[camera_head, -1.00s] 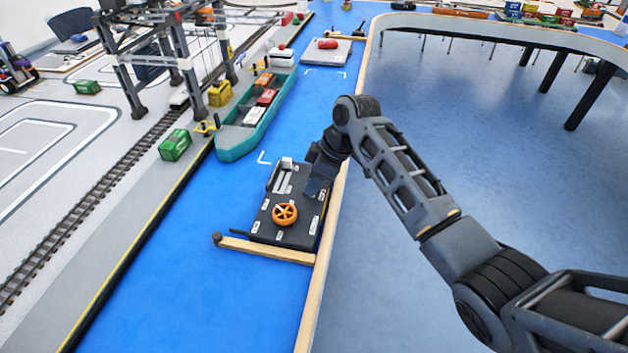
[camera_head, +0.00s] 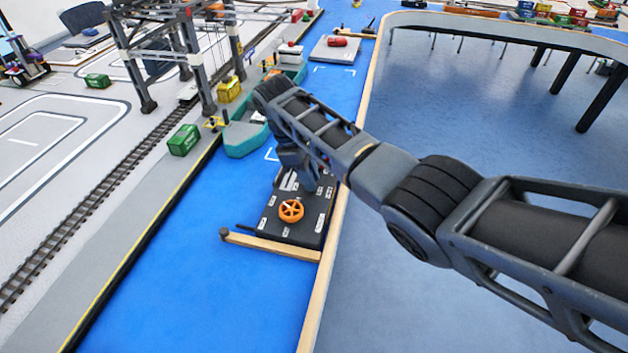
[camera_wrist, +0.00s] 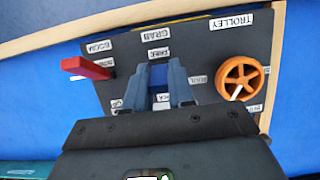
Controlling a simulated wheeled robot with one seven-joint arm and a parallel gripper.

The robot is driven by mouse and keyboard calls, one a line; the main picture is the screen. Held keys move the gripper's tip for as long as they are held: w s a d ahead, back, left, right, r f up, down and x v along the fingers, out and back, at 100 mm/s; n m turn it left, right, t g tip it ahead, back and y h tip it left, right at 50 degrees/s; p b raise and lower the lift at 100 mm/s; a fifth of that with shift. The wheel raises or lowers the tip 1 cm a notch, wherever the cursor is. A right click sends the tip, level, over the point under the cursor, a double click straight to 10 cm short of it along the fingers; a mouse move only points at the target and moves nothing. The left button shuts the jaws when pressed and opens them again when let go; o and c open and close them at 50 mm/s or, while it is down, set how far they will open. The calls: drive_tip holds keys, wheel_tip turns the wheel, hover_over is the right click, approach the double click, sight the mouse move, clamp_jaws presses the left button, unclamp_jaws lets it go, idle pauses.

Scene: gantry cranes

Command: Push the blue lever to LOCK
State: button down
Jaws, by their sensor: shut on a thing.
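The dark control panel (camera_head: 283,226) lies on the blue surface and carries an orange wheel (camera_head: 291,210). In the wrist view the panel (camera_wrist: 207,47) shows labels BOOM, GRAB and TROLLEY, with a red handle (camera_wrist: 86,68) at left and the orange wheel (camera_wrist: 240,78) at right. My gripper (camera_wrist: 159,78) is over the middle of the panel, below the GRAB label. It is shut on the blue lever (camera_wrist: 158,75), whose top shows between the fingers. Smaller labels around it are too blurred to read surely, and its lower part is hidden. In the head view my arm covers the lever.
A wooden edge (camera_head: 330,240) runs along the panel's right side, and a wooden bar (camera_head: 270,245) lies in front of it. A teal ship (camera_head: 245,138) lies beyond, partly behind my arm. A gantry crane (camera_head: 165,55) stands at upper left. The blue surface left of the panel is clear.

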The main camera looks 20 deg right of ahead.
drive_tip(key=shift+w+a+f+g+h+b, duration=0.2)
drive_tip(key=shift+g+h+b, duration=0.2)
drive_tip(key=shift+b, duration=0.6)
drive_tip(key=shift+w+a+f+g+h+b, duration=0.1)
drive_tip(key=shift+a+f+g+h+b, duration=0.15)
drive_tip(key=shift+h+b, duration=0.5)
drive_tip(key=shift+r+b, duration=0.1)
drive_tip(key=shift+b, duration=0.7)
drive_tip(key=shift+r+g+b, duration=0.1)
drive_tip(key=shift+g+b, duration=0.15)
drive_tip(key=shift+b, duration=0.05)
drive_tip(key=c, duration=1)
unclamp_jaws()
drive_tip(key=shift+o, duration=0.2)
drive_tip(key=shift+r, duration=0.1)
drive_tip(key=b+v, duration=0.2)
drive_tip(key=v, duration=0.5)
drive_tip(key=shift+a+r, duration=0.15)
drive_tip(key=shift+a, duration=0.1)
drive_tip(key=shift+w, duration=0.15)
